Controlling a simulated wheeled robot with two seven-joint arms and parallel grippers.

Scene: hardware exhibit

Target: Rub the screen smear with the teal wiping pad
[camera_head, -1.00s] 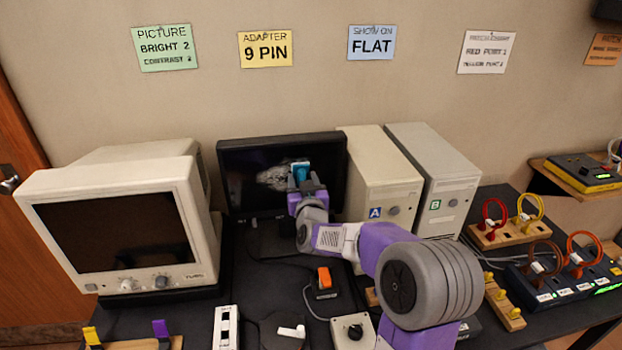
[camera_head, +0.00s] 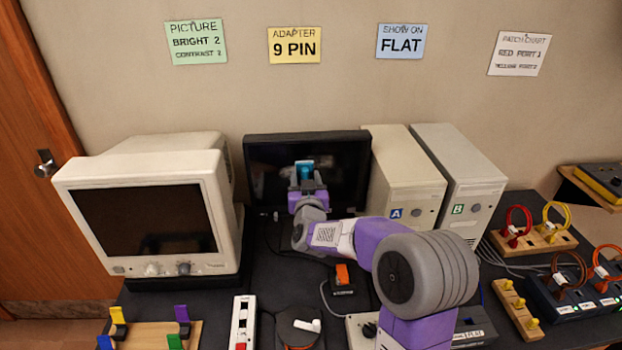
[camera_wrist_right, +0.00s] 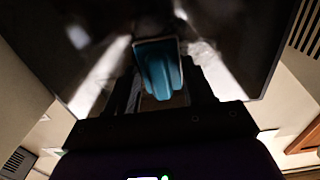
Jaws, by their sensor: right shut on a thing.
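The flat dark screen (camera_head: 345,165) stands at the back between the beige monitor and the computer towers. My right gripper (camera_head: 306,178) is shut on the teal wiping pad (camera_head: 303,168), in front of the screen's left-centre part. In the right wrist view the pad (camera_wrist_right: 158,68) lies at or very near the screen face (camera_wrist_right: 232,35); exact contact is hard to tell. Pale streaks show either side of the pad there; I cannot tell smear from reflection. No smear stands out in the head view. My left gripper is not in view.
The beige monitor (camera_head: 145,220) stands left of the screen. Tower A (camera_head: 405,180) and tower B (camera_head: 462,175) stand close on its right. An orange switch (camera_head: 342,276), a white power strip (camera_head: 243,322) and a cable board (camera_head: 530,240) crowd the table.

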